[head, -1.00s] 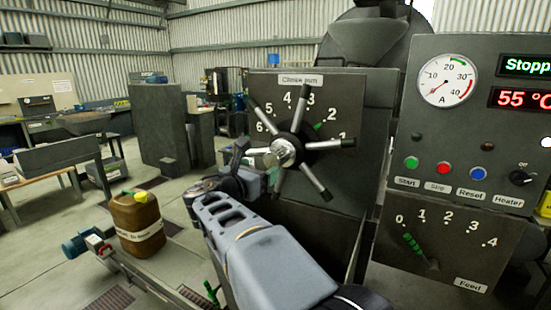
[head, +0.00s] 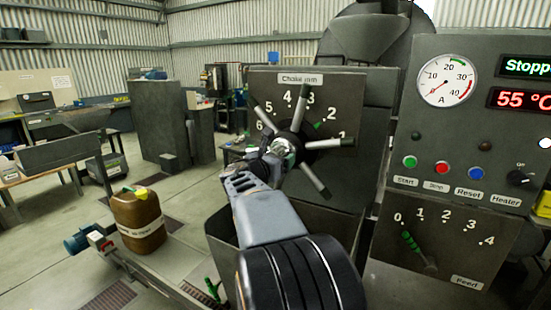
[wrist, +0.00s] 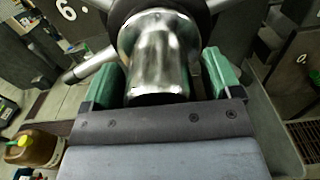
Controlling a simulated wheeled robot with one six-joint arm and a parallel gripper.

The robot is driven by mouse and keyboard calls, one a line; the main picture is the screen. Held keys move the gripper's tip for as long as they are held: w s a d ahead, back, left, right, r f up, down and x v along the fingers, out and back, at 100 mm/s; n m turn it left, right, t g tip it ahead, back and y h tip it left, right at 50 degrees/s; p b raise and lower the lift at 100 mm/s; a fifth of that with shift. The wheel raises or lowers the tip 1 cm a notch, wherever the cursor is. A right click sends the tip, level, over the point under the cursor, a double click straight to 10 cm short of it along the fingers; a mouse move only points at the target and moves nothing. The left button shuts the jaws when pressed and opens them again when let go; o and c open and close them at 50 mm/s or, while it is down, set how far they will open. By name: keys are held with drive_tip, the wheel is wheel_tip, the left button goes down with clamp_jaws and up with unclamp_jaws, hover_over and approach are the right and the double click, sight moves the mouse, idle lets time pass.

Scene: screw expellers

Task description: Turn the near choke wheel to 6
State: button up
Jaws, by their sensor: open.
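The choke wheel stands on a dark panel with a number dial. It has a shiny metal hub (head: 283,147) and several grey spokes with dark ends. A small green pointer (head: 318,125) beside the hub points toward the 2; the 6 is at the left of the dial. My gripper (wrist: 163,75) is open in front of the wheel. In the wrist view its two green fingers stand on either side of the hub (wrist: 158,50), with a small gap at the right. In the head view the fingers are mostly hidden by my wrist.
Right of the wheel is a control panel (head: 465,120) with buttons, a gauge and a display reading "Stopp". Below it is a feed dial with a green-marked lever (head: 412,243). A brown canister (head: 138,220) stands at the lower left, well apart from the wheel.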

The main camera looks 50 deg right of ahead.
drive_tip(key=shift+c, duration=0.4)
drive_tip(key=c, duration=1.2)
drive_tip(key=shift+s+d, duration=0.1)
